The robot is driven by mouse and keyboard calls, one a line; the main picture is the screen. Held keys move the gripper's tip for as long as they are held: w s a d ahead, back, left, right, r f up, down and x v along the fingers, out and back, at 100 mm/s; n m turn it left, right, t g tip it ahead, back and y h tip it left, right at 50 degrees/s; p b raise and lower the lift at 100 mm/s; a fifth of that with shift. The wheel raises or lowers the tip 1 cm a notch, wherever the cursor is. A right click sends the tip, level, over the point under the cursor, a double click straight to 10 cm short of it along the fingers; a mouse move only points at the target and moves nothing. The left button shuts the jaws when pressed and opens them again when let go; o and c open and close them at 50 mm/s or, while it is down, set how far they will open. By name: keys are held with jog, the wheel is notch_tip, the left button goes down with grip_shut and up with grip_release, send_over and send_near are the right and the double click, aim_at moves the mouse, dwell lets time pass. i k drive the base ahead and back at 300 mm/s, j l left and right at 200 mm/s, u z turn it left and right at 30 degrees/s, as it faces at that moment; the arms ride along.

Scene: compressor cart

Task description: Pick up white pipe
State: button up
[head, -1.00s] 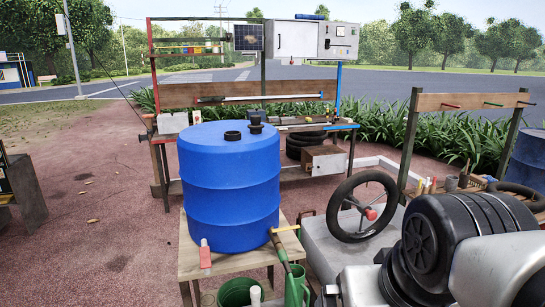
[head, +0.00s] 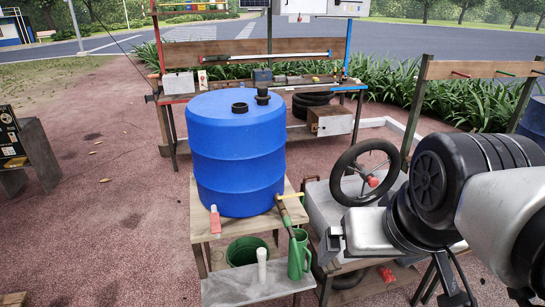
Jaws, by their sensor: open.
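A long, thin white pipe (head: 240,58) lies level along the wooden back board of the workbench, behind the blue barrel. A short white upright cylinder (head: 262,266), also pipe-like, stands on the low grey board in front of the barrel, beside a green watering can (head: 299,254). I cannot tell which one the task names. My gripper (head: 334,238) is at the end of my arm, right of the watering can. It is open, with nothing seen between its fingers, and apart from both white things. Its fingers are small and partly hidden in this view.
A big blue barrel (head: 237,155) stands on a wooden stand (head: 200,225). A green bucket (head: 247,251) is below it. A spoked wheel (head: 364,172) is behind my gripper. Open reddish ground (head: 100,220) lies left.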

aim_at(261, 251)
jog(key=u, duration=0.55)
jog(key=k, duration=0.3)
jog(key=i, duration=0.6)
jog(key=z, duration=0.9)
jog(key=j+z, duration=0.15)
jog(key=z, duration=0.3)
jog(key=k+j+z, duration=0.1)
jog(key=z, duration=0.35)
jog(key=k+j+z, duration=0.1)
jog(key=z, duration=0.35)
jog(key=k+j, duration=0.6)
jog(key=k, duration=0.2)
